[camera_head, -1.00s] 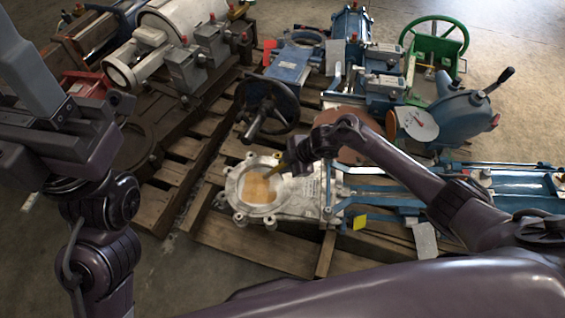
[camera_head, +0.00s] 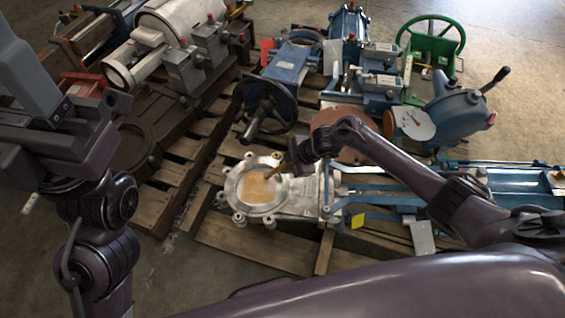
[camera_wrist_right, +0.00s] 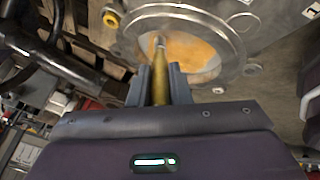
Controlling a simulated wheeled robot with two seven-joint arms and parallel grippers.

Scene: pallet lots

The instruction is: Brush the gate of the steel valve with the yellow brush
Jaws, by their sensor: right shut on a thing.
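The steel valve (camera_head: 297,196) lies flat on a wooden pallet, with a pale round flange and an orange-brown gate (camera_head: 257,190) showing in its opening. The gate also shows in the right wrist view (camera_wrist_right: 192,58). My right gripper (camera_head: 290,164) is over the upper right of the flange, shut on the yellow brush (camera_wrist_right: 160,82). The brush points toward the gate, its tip (camera_head: 270,175) at the opening's upper right edge; whether it touches I cannot tell. My left gripper (camera_head: 75,110) is at the left, above the floor and pallet; its fingers are not clear.
A dark handwheel (camera_head: 268,106) stands behind the valve, with a brown disc (camera_head: 335,122) nearby. Blue valves, a green handwheel (camera_head: 432,38) and a dial gauge (camera_head: 414,123) crowd the right. Pale machinery fills the back left. Bare floor (camera_head: 210,275) lies in front.

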